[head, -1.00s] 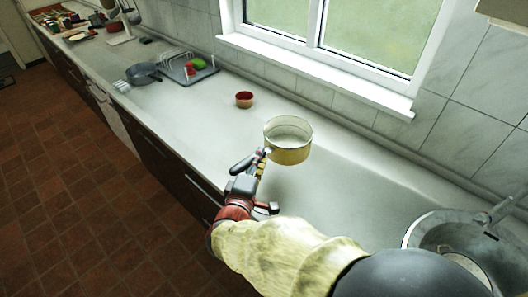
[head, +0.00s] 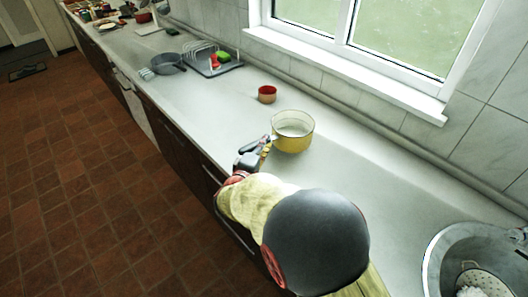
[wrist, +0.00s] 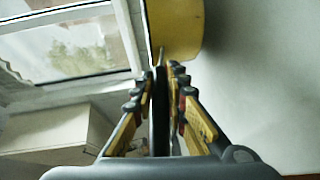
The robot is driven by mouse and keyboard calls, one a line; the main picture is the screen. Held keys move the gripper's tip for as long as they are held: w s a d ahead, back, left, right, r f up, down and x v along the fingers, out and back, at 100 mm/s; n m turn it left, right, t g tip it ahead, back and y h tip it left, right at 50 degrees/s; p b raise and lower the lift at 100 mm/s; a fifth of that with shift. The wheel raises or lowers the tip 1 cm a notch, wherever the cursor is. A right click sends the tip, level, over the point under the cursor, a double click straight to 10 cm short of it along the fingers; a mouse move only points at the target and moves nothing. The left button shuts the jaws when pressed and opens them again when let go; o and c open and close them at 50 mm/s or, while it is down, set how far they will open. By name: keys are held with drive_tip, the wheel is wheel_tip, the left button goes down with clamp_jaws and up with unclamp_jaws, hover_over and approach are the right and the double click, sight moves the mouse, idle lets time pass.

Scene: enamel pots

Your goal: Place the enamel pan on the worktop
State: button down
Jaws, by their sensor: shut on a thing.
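The yellow enamel pan (head: 293,133), with a pale inside, is upright at the middle of the worktop (head: 215,118) in the head view. My gripper (head: 265,146) is on its left side, shut on its dark handle. In the wrist view the fingers (wrist: 166,80) close on the handle from both sides, and part of the yellow pan wall (wrist: 175,30) shows at the top. I cannot tell whether the pan's base touches the worktop or is slightly above it.
A small red-and-tan bowl (head: 267,94) stands behind the pan, towards the window. A dark frying pan (head: 167,63) and a dish rack (head: 205,60) are farther left. A sink (head: 470,265) is at the lower right. Worktop around the pan is clear.

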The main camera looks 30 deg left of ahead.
drive_tip(key=shift+w+a, duration=0.15)
drive_tip(key=shift+f+b, duration=0.75)
drive_tip(key=shift+f, duration=1.05)
drive_tip(key=c, duration=1.8)
unclamp_jaws()
drive_tip(key=shift+o, duration=0.2)
drive_tip(key=p+v, duration=0.2)
drive_tip(key=v, duration=1)
drive_tip(key=shift+p, duration=0.3)
